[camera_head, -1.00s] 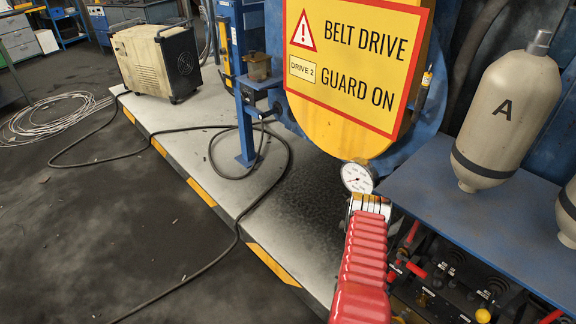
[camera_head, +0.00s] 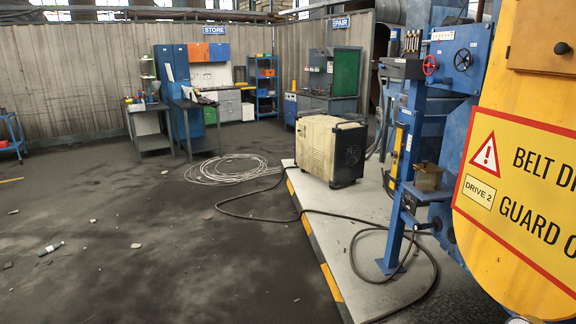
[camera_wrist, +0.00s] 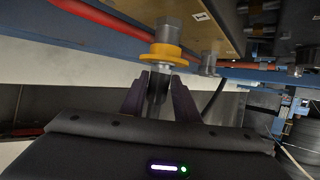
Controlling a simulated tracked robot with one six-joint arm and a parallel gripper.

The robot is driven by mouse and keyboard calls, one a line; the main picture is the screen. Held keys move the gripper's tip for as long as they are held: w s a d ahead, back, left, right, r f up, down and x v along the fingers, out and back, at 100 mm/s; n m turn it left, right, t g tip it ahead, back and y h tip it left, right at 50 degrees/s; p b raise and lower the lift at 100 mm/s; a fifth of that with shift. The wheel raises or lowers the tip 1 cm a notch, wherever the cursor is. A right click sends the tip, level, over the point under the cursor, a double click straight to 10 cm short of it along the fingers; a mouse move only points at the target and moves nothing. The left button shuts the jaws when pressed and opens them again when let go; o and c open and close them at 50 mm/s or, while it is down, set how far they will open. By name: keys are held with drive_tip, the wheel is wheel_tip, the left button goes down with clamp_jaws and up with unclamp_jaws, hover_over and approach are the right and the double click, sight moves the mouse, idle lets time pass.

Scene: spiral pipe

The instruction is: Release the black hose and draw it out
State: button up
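In the wrist view, the two dark fingers of my gripper (camera_wrist: 160,82) stand on either side of a dark cylindrical hose fitting (camera_wrist: 156,98). I cannot tell whether they press on it or leave a small gap. Just beyond the fingertips is a yellow collar (camera_wrist: 164,52) with a metal hex fitting (camera_wrist: 169,29) above it. A thin black line (camera_wrist: 213,98) runs down to the right of the fingers; I cannot tell if it joins the fitting. My gripper is outside the head view.
A blue bar and red pipe (camera_wrist: 104,14) cross above. In the head view, a black cable (camera_head: 262,219) runs over the floor and platform (camera_head: 340,215) near a beige machine (camera_head: 330,150). A yellow belt guard (camera_head: 520,100) stands at right. The left floor is mostly open, with scattered debris.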

clamp_jaws()
drive_tip(key=shift+a, duration=0.55)
drive_tip(key=shift+a, duration=0.35)
drive_tip(key=shift+a, duration=0.35)
drive_tip(key=shift+s+a, duration=0.15)
drive_tip(key=shift+a, duration=0.55)
drive_tip(key=shift+a, duration=0.35)
drive_tip(key=shift+s+a, duration=0.1)
drive_tip(key=shift+a, duration=0.25)
